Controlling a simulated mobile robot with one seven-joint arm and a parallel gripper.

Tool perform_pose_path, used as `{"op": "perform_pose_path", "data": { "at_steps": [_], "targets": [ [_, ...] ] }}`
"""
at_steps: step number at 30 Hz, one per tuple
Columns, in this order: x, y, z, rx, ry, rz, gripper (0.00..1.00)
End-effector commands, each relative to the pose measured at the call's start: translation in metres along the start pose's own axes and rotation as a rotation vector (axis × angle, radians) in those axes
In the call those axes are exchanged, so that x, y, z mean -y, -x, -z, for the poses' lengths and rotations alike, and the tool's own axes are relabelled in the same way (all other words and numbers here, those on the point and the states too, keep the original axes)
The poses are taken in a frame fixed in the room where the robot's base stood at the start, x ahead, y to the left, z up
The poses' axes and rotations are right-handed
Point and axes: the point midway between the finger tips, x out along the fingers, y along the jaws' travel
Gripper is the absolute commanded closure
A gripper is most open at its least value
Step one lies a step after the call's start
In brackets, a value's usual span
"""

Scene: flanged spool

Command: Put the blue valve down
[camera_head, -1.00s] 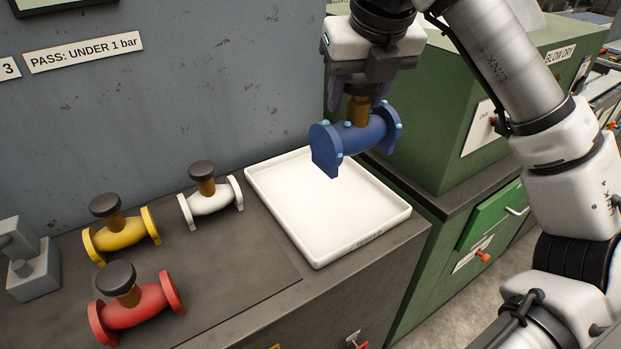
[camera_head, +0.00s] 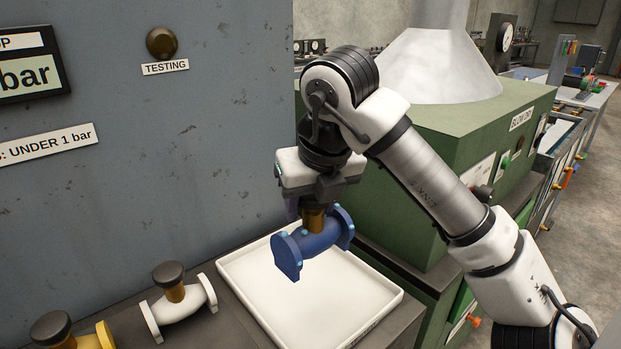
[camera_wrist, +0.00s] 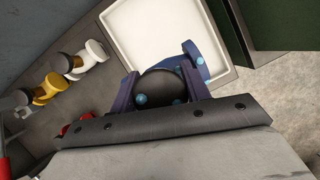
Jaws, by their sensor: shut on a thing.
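The blue valve (camera_head: 318,242) has two flanges with light-blue bolts and a brass-coloured neck. My gripper (camera_head: 313,208) is shut on the top of the blue valve and holds it over the white tray (camera_head: 384,310). In the wrist view the valve's dark round knob sits between the fingers of my gripper (camera_wrist: 160,88), and a blue flange (camera_wrist: 205,65) shows beyond it. The valve looks apart from the tray floor, but the exact height is hard to tell. The tray is otherwise empty where it shows.
A white valve (camera_head: 180,302) and a yellow valve (camera_head: 75,338) stand on the dark bench left of the tray. A red valve (camera_wrist: 75,125) is partly hidden in the wrist view. A grey panel (camera_head: 180,130) rises behind, and a green cabinet (camera_head: 420,180) stands to the right.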

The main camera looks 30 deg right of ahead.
Motion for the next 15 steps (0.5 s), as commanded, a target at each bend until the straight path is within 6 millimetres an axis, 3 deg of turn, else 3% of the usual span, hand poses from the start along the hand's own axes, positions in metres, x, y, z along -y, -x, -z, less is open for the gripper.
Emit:
{"op": "perform_pose_path", "data": {
  "at_steps": [9,15],
  "targets": [
    [0.000,-0.064,0.026,0.002,-0.001,-0.003,1.00],
    [0.001,-0.087,0.035,0.003,-0.002,0.000,1.00]
  ]
}}
